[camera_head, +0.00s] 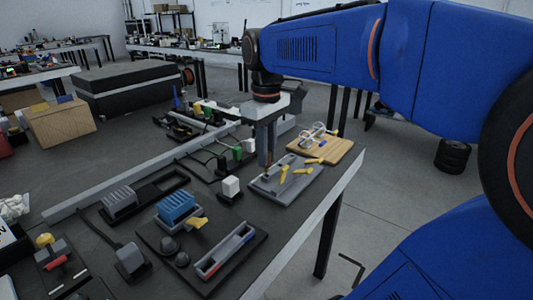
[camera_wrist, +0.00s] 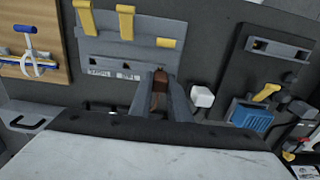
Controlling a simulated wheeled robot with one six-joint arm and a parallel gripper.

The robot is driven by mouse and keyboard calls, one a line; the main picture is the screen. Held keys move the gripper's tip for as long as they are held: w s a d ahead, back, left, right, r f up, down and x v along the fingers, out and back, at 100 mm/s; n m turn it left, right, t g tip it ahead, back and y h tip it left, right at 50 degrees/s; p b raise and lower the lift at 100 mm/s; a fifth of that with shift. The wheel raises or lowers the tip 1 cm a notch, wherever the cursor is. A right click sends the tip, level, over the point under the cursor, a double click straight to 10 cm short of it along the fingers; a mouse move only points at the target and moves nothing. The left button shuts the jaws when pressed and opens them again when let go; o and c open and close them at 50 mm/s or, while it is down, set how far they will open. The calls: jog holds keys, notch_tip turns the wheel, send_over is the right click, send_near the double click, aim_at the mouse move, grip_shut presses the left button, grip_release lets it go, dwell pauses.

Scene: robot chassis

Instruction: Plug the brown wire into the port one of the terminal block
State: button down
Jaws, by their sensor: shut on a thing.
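My gripper (camera_head: 266,162) points down over the near-left part of a grey slotted plate. In the wrist view my gripper (camera_wrist: 160,77) is shut on a brown piece (camera_wrist: 157,101), which I take to be the brown wire; its lower end is hard to make out. I cannot tell whether it touches the plate. The grey plate (camera_wrist: 105,48) carries several yellow pieces (camera_wrist: 126,21) and white labels. A blue ribbed block (camera_head: 177,207) stands at the front left, apart from my gripper, and also shows in the wrist view (camera_wrist: 251,116). I cannot tell which part is the terminal block.
A white block (camera_head: 231,187) stands just left of the plate. A wooden board (camera_head: 340,149) with looped wire lies behind right. A dark tray with a grey slotted holder (camera_head: 225,251) is in front. Green and black plugs (camera_head: 237,152) stand behind left.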

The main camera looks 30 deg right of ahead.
jog(key=shift+f, duration=1.35)
jog(key=c, duration=1.6)
grip_release()
jog(key=shift+r, duration=0.1)
notch_tip(320, 180, up, 17)
jog(key=shift+r, duration=0.1)
